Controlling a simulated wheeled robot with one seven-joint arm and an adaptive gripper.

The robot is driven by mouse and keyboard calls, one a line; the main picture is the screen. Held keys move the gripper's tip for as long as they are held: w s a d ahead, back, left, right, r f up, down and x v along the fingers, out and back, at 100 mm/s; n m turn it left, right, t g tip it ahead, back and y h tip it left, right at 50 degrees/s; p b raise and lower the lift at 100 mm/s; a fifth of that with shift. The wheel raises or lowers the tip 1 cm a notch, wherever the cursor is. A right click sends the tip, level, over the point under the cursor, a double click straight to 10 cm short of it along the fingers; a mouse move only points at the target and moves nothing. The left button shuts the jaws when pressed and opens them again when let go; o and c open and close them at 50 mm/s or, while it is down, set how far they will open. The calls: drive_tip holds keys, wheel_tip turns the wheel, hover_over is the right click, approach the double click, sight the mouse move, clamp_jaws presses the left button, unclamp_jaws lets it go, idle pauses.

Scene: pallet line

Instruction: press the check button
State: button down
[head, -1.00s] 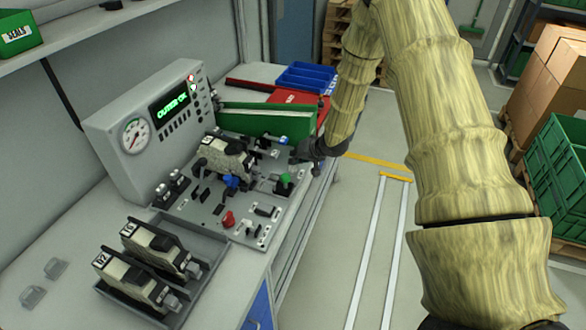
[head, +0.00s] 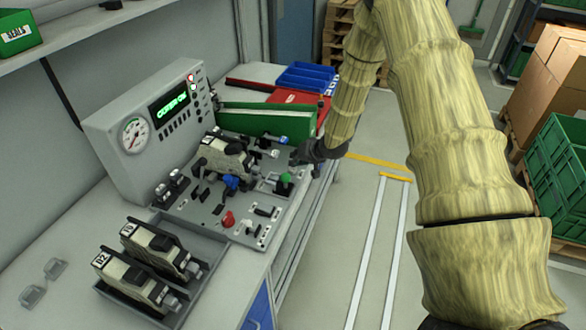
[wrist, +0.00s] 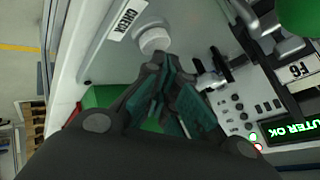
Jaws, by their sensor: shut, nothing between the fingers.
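The check button (wrist: 153,39) is a pale round button beside the CHECK label (wrist: 127,18) in the wrist view. My gripper (wrist: 167,62) is shut and empty, with its fingertips very close to the button; I cannot tell whether they touch it. In the head view my gripper (head: 295,158) is low over the right edge of the test panel (head: 205,215), and I cannot make out the button there. The display (head: 170,104) on the grey console reads OUTER OK in green.
A green knob (head: 284,178) stands close to my gripper. A unit (head: 228,155) sits in the fixture on the panel, with a green flap (head: 265,121) behind it. A red knob (head: 228,219) is nearer the front. A tray (head: 212,262) holds two more units.

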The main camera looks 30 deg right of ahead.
drive_tip(key=shift+f, duration=0.5)
idle(0.5)
drive_tip(key=shift+r, duration=0.15)
drive_tip(key=shift+r+p, duration=0.55)
drive_tip(key=shift+r, duration=0.25)
drive_tip(key=shift+r+p, duration=1.9)
drive_tip(key=shift+r, duration=0.65)
